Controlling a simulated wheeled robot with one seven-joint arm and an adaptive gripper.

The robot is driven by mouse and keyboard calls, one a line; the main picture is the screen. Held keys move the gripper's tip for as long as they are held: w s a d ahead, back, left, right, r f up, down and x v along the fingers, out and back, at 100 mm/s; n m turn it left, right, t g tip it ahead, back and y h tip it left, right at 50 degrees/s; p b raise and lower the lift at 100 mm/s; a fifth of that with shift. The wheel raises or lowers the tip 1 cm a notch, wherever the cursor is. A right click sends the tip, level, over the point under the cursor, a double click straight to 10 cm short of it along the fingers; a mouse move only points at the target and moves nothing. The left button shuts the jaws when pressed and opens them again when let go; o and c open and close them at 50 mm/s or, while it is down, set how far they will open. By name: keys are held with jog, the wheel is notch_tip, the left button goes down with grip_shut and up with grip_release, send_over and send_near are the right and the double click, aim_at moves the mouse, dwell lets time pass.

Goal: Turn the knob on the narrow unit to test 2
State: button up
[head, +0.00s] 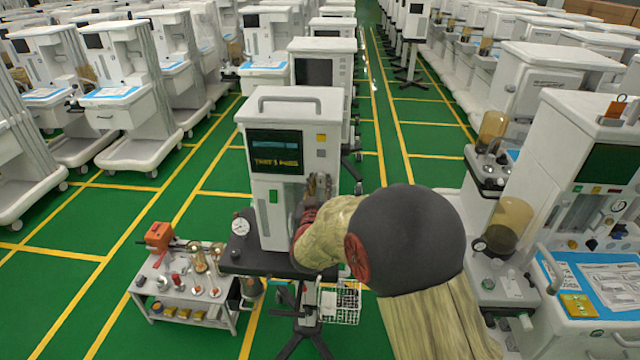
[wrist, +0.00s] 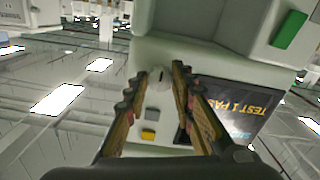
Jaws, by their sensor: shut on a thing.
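The narrow unit (head: 293,160) is a tall white cabinet with a top handle. Its dark screen (head: 275,151) shows yellow text that reads like "TEST 1 PASS"; the text also shows rotated in the wrist view (wrist: 258,108). My gripper (head: 318,188) is at the front panel's right side, below the screen. In the wrist view its two fingers (wrist: 156,80) close around a small pale knob (wrist: 154,74) on the panel. The fingers cover much of the knob, and its pointer setting cannot be made out. In the head view my gripper and arm hide the knob.
A yellow button (head: 321,138) is beside the screen. A low cart with tools (head: 190,318) stands at left, a wire basket (head: 341,303) below. Anaesthesia carts (head: 575,200) stand at right. Green floor is open at left.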

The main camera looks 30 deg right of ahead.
grip_shut()
jog(key=shift+b, duration=0.4)
jog(key=shift+f+m+b, duration=0.2)
jog(key=shift+m+b, duration=0.9)
jog(key=shift+b, duration=0.15)
jog(key=m+b, duration=0.3)
jog(key=b, duration=0.1)
jog(key=shift+m+b, duration=0.3)
jog(key=shift+b, duration=0.05)
jog(key=m+b, duration=0.4)
jog(key=b, duration=0.1)
jog(key=shift+m, duration=0.3)
jog(key=shift+r+m+b, duration=0.15)
jog(key=shift+m+b, duration=0.45)
jog(key=shift+b, duration=0.25)
jog(key=shift+r, duration=0.1)
jog(key=o, duration=0.9)
grip_release()
